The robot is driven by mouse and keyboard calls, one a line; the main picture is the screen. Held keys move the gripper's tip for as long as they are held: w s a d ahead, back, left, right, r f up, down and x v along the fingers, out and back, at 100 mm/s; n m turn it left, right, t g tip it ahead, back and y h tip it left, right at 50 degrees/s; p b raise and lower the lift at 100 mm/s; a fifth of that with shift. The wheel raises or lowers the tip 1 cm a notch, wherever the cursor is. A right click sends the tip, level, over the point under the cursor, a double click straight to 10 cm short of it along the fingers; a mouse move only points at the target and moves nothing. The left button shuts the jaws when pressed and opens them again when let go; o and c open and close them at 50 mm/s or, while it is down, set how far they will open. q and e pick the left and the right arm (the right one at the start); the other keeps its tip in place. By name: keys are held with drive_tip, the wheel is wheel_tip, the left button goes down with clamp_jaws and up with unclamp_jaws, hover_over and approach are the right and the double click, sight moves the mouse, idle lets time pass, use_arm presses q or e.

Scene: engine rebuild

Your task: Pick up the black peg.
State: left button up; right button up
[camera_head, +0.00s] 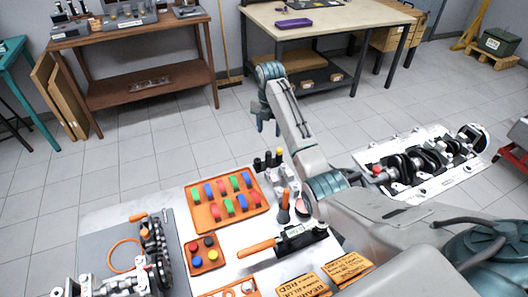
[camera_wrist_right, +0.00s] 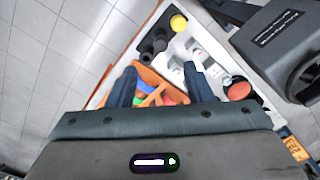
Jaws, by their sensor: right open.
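Several dark upright cylinders (camera_head: 268,160) stand at the back edge of the bench, beside the large orange tray (camera_head: 268,207). They also show in the right wrist view as black round shapes (camera_wrist_right: 153,45), beyond the fingertips. A small orange tray (camera_head: 190,262) holds several round-topped pegs, one of them dark (camera_head: 209,241). I cannot tell for certain which dark piece is the black peg. My right gripper (camera_head: 268,128) is open and empty, raised above and behind the bench's back edge. Its two fingers (camera_wrist_right: 160,88) are spread apart in the wrist view. My left gripper is out of view.
A crankshaft on a white plate (camera_head: 420,168) lies right. Engine parts (camera_head: 152,250) crowd the left.

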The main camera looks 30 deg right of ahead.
sight(269, 152)
drive_tip(key=shift+s+f, duration=0.15)
drive_tip(key=shift+f, duration=0.75)
drive_tip(key=shift+s+f, duration=0.2)
drive_tip(key=shift+f, duration=0.1)
drive_tip(key=shift+s+f+p, duration=0.1)
drive_tip(key=shift+f+p, duration=0.25)
drive_tip(key=shift+f, duration=0.15)
drive_tip(key=f, duration=0.1)
drive_tip(key=f+p, duration=0.1)
drive_tip(key=f, duration=0.1)
drive_tip(key=f+p, duration=0.1)
drive_tip(key=f, duration=0.1)
drive_tip(key=shift+w+a, duration=0.1)
drive_tip(key=shift+w, duration=0.2)
drive_tip(key=shift+f+p, duration=0.3)
drive_tip(key=shift+f, duration=0.25)
clamp_jaws()
